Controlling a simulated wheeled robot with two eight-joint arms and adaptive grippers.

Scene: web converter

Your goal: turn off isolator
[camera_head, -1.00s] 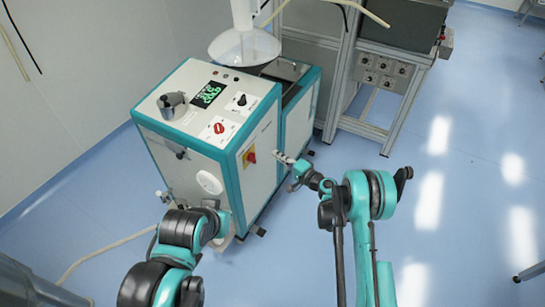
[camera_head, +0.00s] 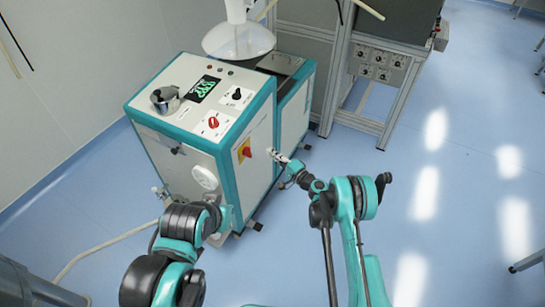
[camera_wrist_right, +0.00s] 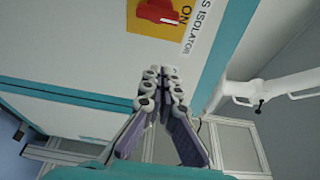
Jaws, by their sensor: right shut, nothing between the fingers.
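The isolator is a red rotary knob on a yellow plate (camera_head: 244,150) on the side of the white and teal cabinet (camera_head: 225,150). In the right wrist view the red knob (camera_wrist_right: 158,9) is at the top edge, partly cut off, with "ON" and "ISOLATOR" lettering beside it. My right gripper (camera_head: 270,153) is just right of the knob, apart from it. In the wrist view its fingertips (camera_wrist_right: 161,72) are together and empty, below the plate and pointing at the panel. My left arm shows at lower left, but its gripper cannot be made out.
The cabinet top carries a lit green display (camera_head: 204,89), a red switch (camera_head: 213,122) and a black knob (camera_head: 237,94). A metal frame (camera_head: 335,95) stands behind at right.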

